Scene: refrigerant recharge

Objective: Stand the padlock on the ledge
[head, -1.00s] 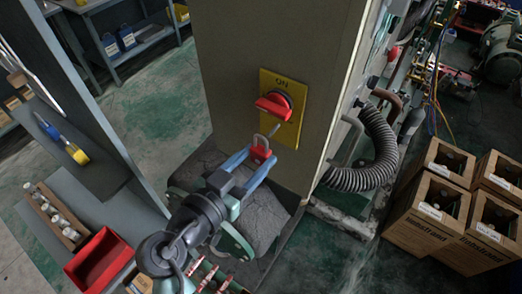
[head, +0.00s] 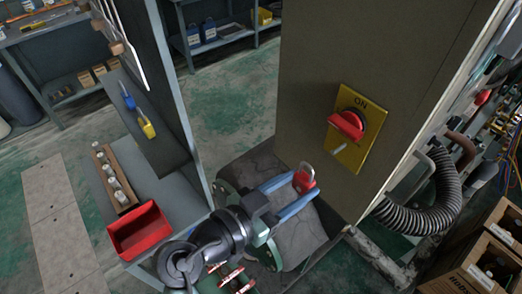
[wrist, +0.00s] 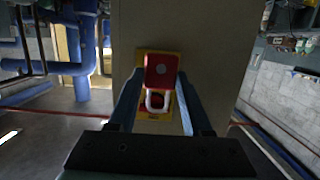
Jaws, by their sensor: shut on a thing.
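A red padlock (head: 304,180) with a pale metal shackle is held between the blue fingers of my gripper (head: 300,188). In the head view its shackle points up. The wrist view also shows the padlock (wrist: 161,70) between the fingertips of my gripper (wrist: 160,88). A dark grey ledge (head: 165,152) runs along the panel at left, with a blue item (head: 127,97) and a yellow item (head: 148,127) that look like padlocks standing on it. My gripper is to the right of this ledge, well apart from it. The ledge is not identifiable in the wrist view.
A yellow switch plate (head: 372,128) with a red handle (head: 346,125) is on the tall cabinet (head: 310,60) behind the padlock. Below the ledge are a red bin (head: 140,232) and a wooden rack (head: 112,178) of small parts. The ledge's near part is bare.

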